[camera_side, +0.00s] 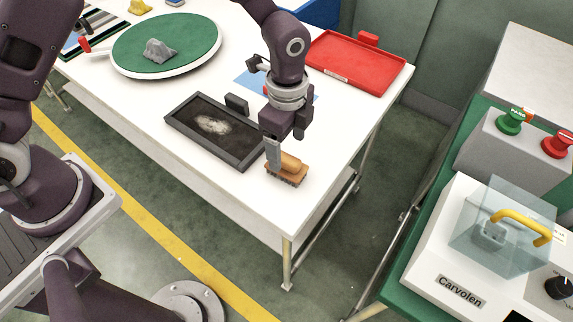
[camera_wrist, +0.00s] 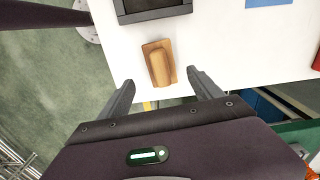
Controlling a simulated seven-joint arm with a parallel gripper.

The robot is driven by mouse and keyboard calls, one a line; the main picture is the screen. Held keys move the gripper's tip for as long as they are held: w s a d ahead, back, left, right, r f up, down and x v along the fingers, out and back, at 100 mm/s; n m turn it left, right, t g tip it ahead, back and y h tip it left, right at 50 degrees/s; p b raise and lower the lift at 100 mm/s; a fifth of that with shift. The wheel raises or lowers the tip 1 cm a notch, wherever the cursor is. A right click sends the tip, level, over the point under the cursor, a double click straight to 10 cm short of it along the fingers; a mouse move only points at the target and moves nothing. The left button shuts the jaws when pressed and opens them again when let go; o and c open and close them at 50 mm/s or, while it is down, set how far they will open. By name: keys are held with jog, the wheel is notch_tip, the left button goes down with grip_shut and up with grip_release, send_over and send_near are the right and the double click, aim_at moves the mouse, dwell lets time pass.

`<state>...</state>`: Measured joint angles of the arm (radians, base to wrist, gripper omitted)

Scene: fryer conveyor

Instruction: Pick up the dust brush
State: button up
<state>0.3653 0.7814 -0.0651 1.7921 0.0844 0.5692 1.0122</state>
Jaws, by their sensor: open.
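The dust brush (camera_side: 288,166) has an orange-brown wooden body and dark bristles facing down. It lies on the white table near the front corner, beside the dark tray. In the wrist view the brush (camera_wrist: 158,63) lies ahead of and roughly between the fingertips, close to the table edge. My gripper (camera_side: 272,155) is just above and beside the brush in the side view, with one finger seen in front of it. In the wrist view my gripper (camera_wrist: 158,82) has its two fingers wide apart with nothing between them. Whether a finger touches the brush cannot be told.
A dark framed tray (camera_side: 180,123) with pale dust lies left of the brush, a small dark block (camera_side: 237,104) at its rim. A red tray (camera_side: 390,80) and a green round turntable (camera_side: 130,50) with a grey lump stand farther back. The table's front edge is close.

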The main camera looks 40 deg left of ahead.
aim_at(287, 157)
notch_tip(287, 157, down, 6)
jog(key=shift+w+a+f, duration=0.15)
jog(key=shift+f, duration=0.1)
jog(key=c, duration=1.5)
notch_tip(287, 157, up, 10)
jog(key=shift+r, duration=0.1)
